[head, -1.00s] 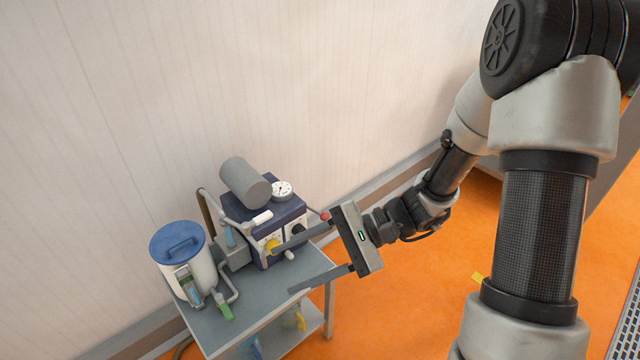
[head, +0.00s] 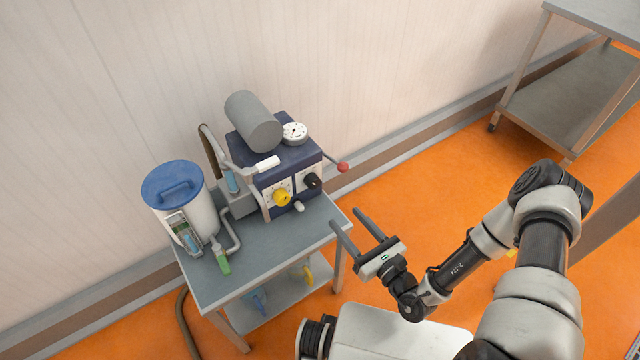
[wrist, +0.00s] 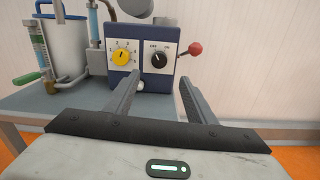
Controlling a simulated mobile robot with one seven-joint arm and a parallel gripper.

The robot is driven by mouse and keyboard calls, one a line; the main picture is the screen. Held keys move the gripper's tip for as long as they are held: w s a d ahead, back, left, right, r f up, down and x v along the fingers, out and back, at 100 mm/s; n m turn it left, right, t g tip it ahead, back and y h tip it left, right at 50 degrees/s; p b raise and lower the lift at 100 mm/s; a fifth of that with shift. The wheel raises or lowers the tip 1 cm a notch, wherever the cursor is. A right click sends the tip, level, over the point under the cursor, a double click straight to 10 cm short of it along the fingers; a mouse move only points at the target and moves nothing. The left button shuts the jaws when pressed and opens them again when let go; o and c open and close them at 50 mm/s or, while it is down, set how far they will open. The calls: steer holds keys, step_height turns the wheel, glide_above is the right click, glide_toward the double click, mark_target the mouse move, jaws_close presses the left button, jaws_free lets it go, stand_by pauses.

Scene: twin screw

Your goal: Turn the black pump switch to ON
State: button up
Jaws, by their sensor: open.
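The black pump switch (head: 313,181) is a round knob on the white front panel of the blue pump box (head: 284,162). In the wrist view the black switch (wrist: 158,60) has OFF printed at its upper left and ON at its upper right. Its pointer is too small to read surely. My gripper (head: 346,217) is open and empty, in front of and to the right of the pump, apart from it. In the wrist view the switch shows between and beyond the fingers of my gripper (wrist: 159,79).
A yellow dial (head: 282,198) sits left of the switch, and a red-tipped lever (head: 342,167) sticks out at right. A white pot with a blue lid (head: 174,185) shares the grey cart (head: 240,280). Free floor lies right of the cart.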

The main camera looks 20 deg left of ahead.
mark_target(316, 184)
steer(key=b+x, duration=0.2)
steer(key=x, duration=1.3)
steer(key=shift+a, duration=0.25)
steer(key=c, duration=1)
